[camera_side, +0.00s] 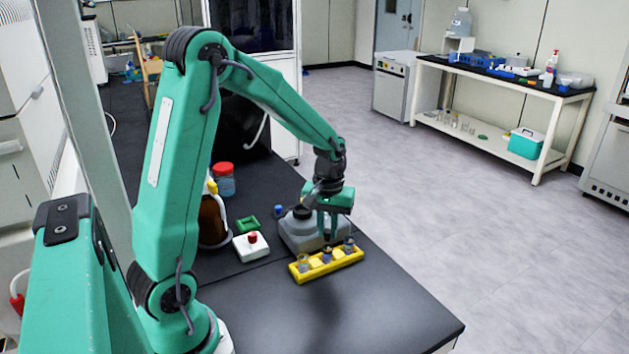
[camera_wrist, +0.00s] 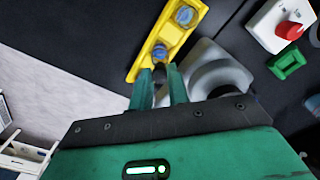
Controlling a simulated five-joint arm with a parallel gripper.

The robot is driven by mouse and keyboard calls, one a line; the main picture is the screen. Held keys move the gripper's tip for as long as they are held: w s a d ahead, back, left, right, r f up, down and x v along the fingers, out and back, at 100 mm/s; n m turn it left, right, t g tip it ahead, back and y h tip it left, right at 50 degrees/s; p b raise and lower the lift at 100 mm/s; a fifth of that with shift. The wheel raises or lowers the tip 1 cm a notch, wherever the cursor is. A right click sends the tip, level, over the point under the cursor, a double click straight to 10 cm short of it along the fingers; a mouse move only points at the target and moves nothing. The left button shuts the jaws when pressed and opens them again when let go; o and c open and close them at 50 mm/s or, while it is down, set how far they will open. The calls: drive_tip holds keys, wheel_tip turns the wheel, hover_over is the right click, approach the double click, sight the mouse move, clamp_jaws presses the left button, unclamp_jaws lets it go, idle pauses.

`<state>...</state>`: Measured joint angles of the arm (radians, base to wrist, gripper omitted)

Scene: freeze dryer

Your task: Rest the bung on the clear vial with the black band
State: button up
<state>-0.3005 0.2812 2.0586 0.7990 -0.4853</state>
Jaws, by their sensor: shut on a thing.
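A yellow rack (camera_side: 326,263) stands on the black bench and holds several small vials; it also shows in the wrist view (camera_wrist: 178,36). One vial (camera_side: 303,266) is at its left end, one (camera_side: 327,254) near the middle and one (camera_side: 348,246) at the right end. In the wrist view two vials show, one at the far end (camera_wrist: 184,15) and one nearer the fingers (camera_wrist: 160,52). I cannot tell which vial has the black band. My gripper (camera_side: 330,236) points down just above the rack, shut on the bung (camera_wrist: 160,74), a small dark piece mostly hidden between the fingers.
A grey device with a round dark cap (camera_side: 298,232) stands close behind the rack. The bench front is clear.

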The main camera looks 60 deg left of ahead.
drive_tip(key=shift+f, duration=0.6)
idle(1.1)
drive_tip(key=o, duration=1.2)
drive_tip(key=shift+o, duration=0.2)
drive_tip(key=shift+r, duration=0.2)
drive_tip(key=shift+r, duration=2.75)
drive_tip(key=shift+r, duration=0.1)
